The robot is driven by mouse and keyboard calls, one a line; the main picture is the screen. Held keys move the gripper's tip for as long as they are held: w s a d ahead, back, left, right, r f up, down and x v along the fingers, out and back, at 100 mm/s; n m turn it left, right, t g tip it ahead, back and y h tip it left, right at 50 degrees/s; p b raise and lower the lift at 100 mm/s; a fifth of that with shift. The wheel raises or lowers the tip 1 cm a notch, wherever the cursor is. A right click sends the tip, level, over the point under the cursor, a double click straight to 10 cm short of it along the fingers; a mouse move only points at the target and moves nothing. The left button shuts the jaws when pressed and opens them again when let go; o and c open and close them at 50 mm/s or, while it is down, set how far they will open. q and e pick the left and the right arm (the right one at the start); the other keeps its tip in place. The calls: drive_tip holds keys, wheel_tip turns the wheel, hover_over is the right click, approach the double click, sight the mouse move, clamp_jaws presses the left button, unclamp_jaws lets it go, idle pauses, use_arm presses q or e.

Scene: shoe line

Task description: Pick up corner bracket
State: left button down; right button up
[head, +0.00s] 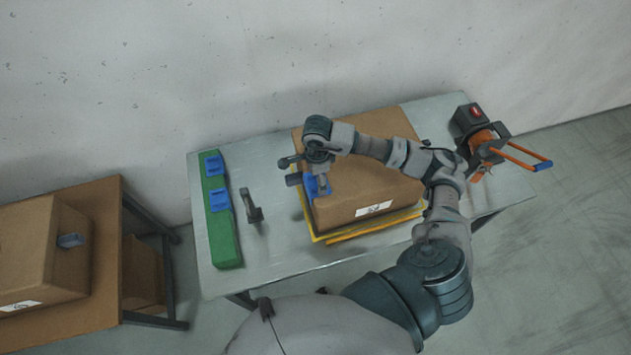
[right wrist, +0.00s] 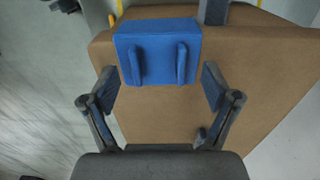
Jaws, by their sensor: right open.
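A blue corner bracket (head: 311,187) sits at the left edge of a cardboard box on the table, partly hidden by my right gripper (head: 303,172). In the right wrist view the bracket (right wrist: 158,52) is a blue block with two raised ribs, lying against the brown box. My right gripper (right wrist: 161,88) is open there, its fingers spread to either side and just below the bracket in the picture. Nothing is between the fingers. Two more blue brackets (head: 216,166) (head: 220,199) sit on a green strip at the table's left end. My left gripper is not in view.
The cardboard box (head: 375,190) stands on a yellow-edged base on the grey table (head: 275,258). A dark grey upright piece (head: 252,208) stands left of it. An orange-handled tool (head: 497,150) is at the right. A brown table (head: 105,235) with another box is at left.

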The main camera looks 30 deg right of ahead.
drive_tip(key=c, duration=1.3)
drive_tip(key=shift+o, duration=0.2)
